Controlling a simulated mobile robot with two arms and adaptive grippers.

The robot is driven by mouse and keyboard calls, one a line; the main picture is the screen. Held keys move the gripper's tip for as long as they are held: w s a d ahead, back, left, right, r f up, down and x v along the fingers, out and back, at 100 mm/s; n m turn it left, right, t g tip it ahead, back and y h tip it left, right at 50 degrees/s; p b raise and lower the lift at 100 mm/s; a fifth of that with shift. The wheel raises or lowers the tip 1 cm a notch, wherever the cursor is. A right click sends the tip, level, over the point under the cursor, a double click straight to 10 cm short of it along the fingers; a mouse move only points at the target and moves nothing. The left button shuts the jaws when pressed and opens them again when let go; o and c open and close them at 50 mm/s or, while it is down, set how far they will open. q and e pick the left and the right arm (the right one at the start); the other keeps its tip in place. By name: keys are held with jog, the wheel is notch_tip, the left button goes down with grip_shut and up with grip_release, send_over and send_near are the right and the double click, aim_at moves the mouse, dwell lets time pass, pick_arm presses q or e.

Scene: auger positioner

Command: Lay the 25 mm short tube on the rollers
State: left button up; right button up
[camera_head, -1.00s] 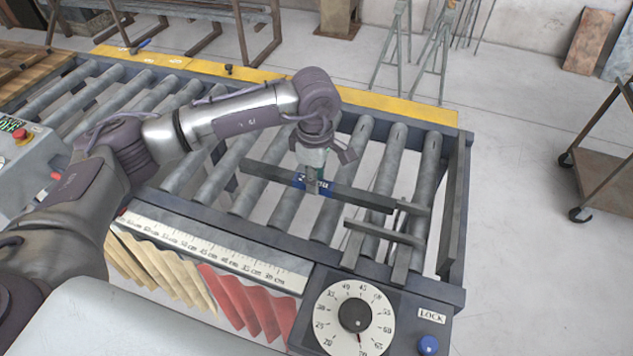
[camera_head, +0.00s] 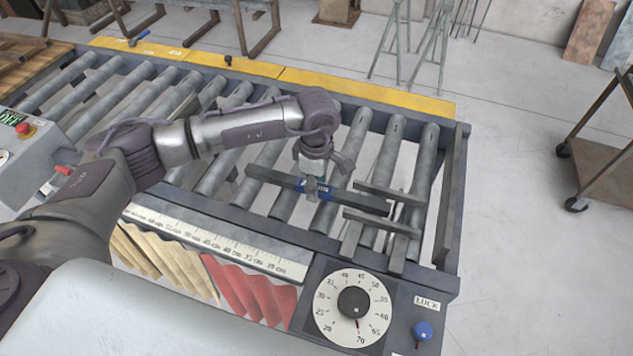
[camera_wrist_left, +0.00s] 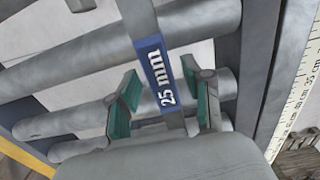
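The short tube (camera_head: 272,179) is a dark, straight bar with a blue "25 mm" label. In the head view it lies across the grey rollers (camera_head: 258,165), its right end between two parallel grey bars. My left gripper (camera_head: 318,190) is over its labelled middle, pointing down. In the left wrist view the green-padded fingers (camera_wrist_left: 162,108) stand apart on either side of the tube (camera_wrist_left: 138,18), with gaps beside it, so the gripper is open. The blue label (camera_wrist_left: 158,72) shows between them. My right gripper is not in view.
The two grey stop bars (camera_head: 385,193) stand over the right rollers. A ruler (camera_head: 215,240) runs along the near rail, beside a dial (camera_head: 353,302) and a blue lock knob (camera_head: 423,330). A yellow strip (camera_head: 365,94) edges the far side. A trolley (camera_head: 600,160) stands at right.

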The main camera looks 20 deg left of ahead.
pick_arm(q)
jog(key=shift+r, duration=0.1)
jog(key=shift+r, duration=0.15)
notch_tip(320, 180, up, 12)
jog(key=b, duration=0.4)
jog(key=shift+b, duration=0.4)
jog(key=shift+f, duration=0.2)
